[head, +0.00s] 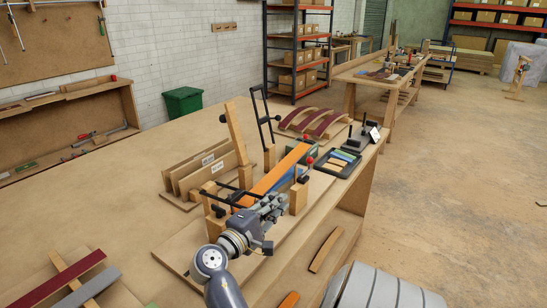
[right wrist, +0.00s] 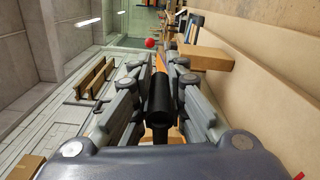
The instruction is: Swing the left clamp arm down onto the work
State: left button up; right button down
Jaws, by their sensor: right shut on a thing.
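The bending jig stands on the big table, with an orange strip (head: 275,175) and a blue strip beside it lying along its middle. A near black clamp frame (head: 228,192) lies low across the jig's near end. A far black clamp frame (head: 263,117) stands raised and tilted beside a wooden post (head: 237,135). My right gripper (head: 272,204) is at the near end of the jig, beside a wooden post (head: 298,196). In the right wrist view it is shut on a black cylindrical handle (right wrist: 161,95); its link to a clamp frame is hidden. My left gripper is not in view.
A wooden rack with upright boards (head: 205,172) stands left of the jig. Red and grey strips (head: 60,280) lie at the near left. The table's left middle is clear.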

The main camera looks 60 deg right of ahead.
dwell(0.3)
jog(key=c, duration=1.6)
grip_release()
jog(key=shift+o, duration=0.2)
notch_tip(320, 180, up, 10)
jog(key=shift+w+d+r, duration=0.1)
jog(key=shift+d, duration=0.05)
